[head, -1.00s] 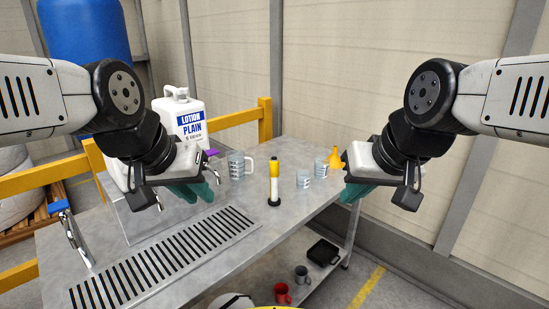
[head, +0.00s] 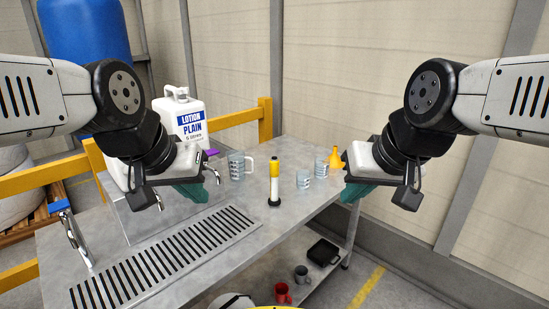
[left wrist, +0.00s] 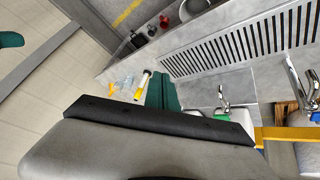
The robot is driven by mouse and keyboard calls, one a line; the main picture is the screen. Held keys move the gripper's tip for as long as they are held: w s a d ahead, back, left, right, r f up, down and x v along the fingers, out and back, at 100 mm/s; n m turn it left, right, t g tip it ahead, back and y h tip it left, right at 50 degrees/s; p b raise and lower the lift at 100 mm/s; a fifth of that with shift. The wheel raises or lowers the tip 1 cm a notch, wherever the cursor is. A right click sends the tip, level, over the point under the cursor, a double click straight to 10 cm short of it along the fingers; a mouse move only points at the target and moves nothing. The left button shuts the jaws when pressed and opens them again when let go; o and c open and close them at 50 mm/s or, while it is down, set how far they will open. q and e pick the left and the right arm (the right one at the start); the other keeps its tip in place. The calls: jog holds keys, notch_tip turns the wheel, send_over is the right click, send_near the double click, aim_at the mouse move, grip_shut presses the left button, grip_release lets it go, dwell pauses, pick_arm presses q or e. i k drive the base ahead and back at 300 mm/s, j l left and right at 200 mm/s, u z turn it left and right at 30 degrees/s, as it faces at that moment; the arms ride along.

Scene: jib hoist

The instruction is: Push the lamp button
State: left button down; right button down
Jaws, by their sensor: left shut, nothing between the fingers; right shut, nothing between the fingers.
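An upright post (head: 274,184) with a yellow upper part, white middle, and black cap and base stands on the metal table; it may be the lamp. It also shows in the left wrist view (left wrist: 143,85). I cannot make out a button on it. My left gripper (head: 193,193), with teal fingers, is shut and empty, above the table left of the post and apart from it. Its shut fingers show in the left wrist view (left wrist: 162,92). My right gripper (head: 357,191) is shut and empty, to the right of the post near the table's right edge.
A measuring jug (head: 237,165), two clear beakers (head: 304,179) and a yellow funnel (head: 336,158) stand near the post. A lotion jug (head: 185,118), taps (head: 75,240) and a slotted drain (head: 165,262) are at left. Mugs (head: 283,293) sit on the lower shelf.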

aim_at(273, 164)
jog(key=l+z, duration=0.4)
jog(key=i+l+z, duration=0.1)
jog(key=z, duration=0.25)
jog(key=l, duration=0.1)
